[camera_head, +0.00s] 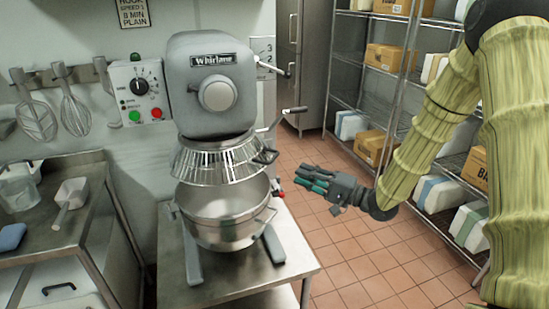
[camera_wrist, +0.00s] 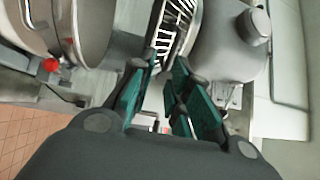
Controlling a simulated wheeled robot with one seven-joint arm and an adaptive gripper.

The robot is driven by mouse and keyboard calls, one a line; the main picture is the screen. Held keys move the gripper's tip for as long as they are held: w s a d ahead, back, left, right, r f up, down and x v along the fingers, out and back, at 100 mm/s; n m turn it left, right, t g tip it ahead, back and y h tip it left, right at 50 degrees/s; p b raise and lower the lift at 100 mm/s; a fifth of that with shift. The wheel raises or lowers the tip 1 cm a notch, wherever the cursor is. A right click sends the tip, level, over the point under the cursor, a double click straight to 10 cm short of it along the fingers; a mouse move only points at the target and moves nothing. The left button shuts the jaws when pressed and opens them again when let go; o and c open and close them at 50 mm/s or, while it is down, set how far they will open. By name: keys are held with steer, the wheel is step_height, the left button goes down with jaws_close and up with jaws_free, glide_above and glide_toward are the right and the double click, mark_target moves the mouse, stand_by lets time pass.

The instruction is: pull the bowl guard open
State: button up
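The bowl guard (camera_head: 214,162) is a wire cage ring under the head of the grey mixer (camera_head: 205,85), above the steel bowl (camera_head: 222,207). Its dark handle (camera_head: 266,156) sticks out at the right front. My gripper (camera_head: 302,177) is to the right of the guard and bowl, apart from both, with fingers pointing left toward the mixer. In the wrist view the guard (camera_wrist: 180,22) lies beyond the green-padded fingertips (camera_wrist: 168,62), between the bowl (camera_wrist: 92,28) and the mixer head (camera_wrist: 228,45). The fingers are apart with nothing between them. The guard handle is not clear in the wrist view.
The mixer stands on a steel table (camera_head: 240,285). A lever with a dark knob (camera_head: 294,110) projects right of the mixer. Wire shelving (camera_head: 400,85) with boxes stands behind my arm. A counter (camera_head: 75,225) is at left. The tiled floor (camera_head: 370,260) right of the table is clear.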

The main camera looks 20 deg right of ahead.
mark_target(274, 158)
steer(key=shift+y, duration=0.4)
steer(key=x, duration=0.3)
steer(key=r+p+x, duration=0.1)
steer(key=x, duration=0.3)
steer(key=p+x, duration=0.1)
steer(key=x, duration=0.2)
steer(key=shift+w+a+r, duration=0.1)
steer(key=shift+w+r, duration=0.15)
jaws_close()
